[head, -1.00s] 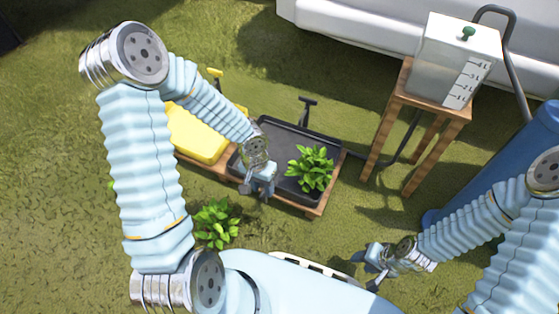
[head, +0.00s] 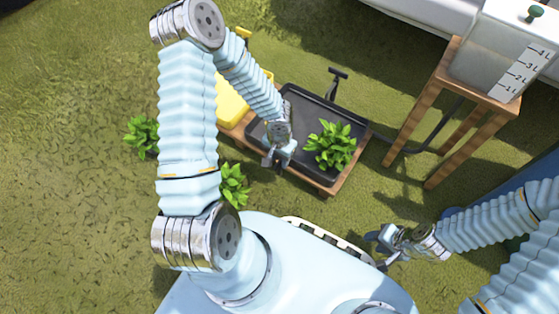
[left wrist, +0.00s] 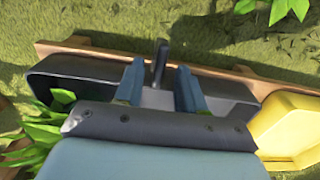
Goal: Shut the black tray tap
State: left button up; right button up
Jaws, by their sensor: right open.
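The black tray (head: 300,90) sits on a low wooden stand, with a leafy plant (head: 330,145) in its right part. A black T-shaped tap (head: 336,78) stands at its far edge in the head view. My left gripper (head: 278,158) is over the near left part of the tray. In the left wrist view its two fingers (left wrist: 160,86) are apart, with a dark upright piece (left wrist: 159,62) at the tray's edge showing between them. I cannot tell whether they touch it. My right gripper (head: 381,243) is open and empty, low at the right, away from the tray.
A yellow tray (head: 231,100) adjoins the black one, partly hidden by my left arm. A clear tank (head: 500,55) stands on a wooden stool (head: 445,110) at the right, with a hose running toward the black tray. Loose plants (head: 140,135) are on the grass at the left.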

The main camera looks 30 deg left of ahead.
pick_arm(q)
jog(key=shift+f, duration=0.4)
jog(key=shift+c, duration=0.4)
grip_shut()
